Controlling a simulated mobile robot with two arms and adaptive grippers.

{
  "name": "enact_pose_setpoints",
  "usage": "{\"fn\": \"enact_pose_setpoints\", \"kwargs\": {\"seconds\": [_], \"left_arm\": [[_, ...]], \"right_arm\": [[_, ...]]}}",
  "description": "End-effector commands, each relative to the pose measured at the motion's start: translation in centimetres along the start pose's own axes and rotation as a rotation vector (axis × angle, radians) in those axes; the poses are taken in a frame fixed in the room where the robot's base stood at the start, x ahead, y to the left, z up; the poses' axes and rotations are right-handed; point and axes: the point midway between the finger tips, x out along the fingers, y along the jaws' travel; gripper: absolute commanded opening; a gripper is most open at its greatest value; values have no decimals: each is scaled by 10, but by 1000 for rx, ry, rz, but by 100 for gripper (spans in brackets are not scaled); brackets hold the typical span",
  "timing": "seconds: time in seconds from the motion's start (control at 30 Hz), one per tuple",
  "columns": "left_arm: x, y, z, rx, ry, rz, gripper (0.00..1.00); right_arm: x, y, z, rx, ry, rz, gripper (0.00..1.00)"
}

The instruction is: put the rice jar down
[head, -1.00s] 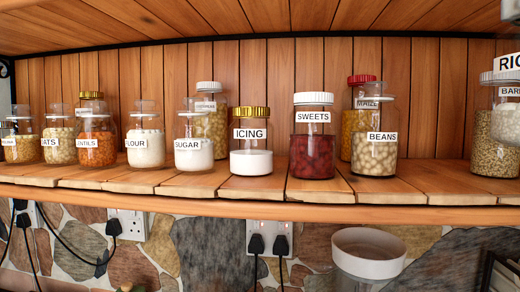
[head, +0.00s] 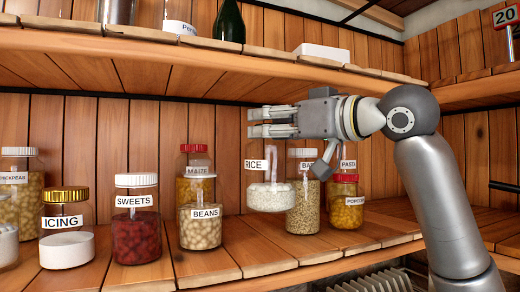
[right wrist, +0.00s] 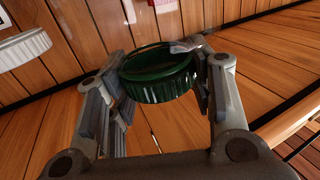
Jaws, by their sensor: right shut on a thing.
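The rice jar (head: 268,196) is clear glass with a RICE label and white grains inside. It hangs upright below my right gripper (head: 272,122) in the head view. Its base shows above the boards of the lower shelf (head: 265,240), in front of the barley jar. In the right wrist view, my right gripper (right wrist: 158,85) is shut around a dark green lid (right wrist: 158,75). The fingers hide most of the lid in the head view. My left gripper is not in view.
The beans jar (head: 200,225) stands to the left, and the barley jar (head: 303,210) and popcorn jar (head: 347,213) stand behind and to the right. The upper shelf's edge (head: 200,55) runs above the gripper. Bare boards (head: 370,245) lie at the front right.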

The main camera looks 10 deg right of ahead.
Motion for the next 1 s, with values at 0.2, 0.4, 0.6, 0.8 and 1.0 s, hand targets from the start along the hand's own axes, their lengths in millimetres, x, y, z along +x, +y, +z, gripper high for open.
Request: {"fn": "enact_pose_setpoints", "kwargs": {"seconds": [0.2,0.4,0.6,0.8,1.0], "left_arm": [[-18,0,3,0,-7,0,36],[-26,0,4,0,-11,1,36],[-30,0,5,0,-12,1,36],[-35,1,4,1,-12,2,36],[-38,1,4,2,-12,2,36]], "right_arm": [[27,11,-4,0,3,-1,0],[43,18,-3,-1,3,-1,0],[46,20,7,-2,3,0,0],[46,19,20,-1,4,-1,0],[46,20,32,-1,4,1,0]]}}
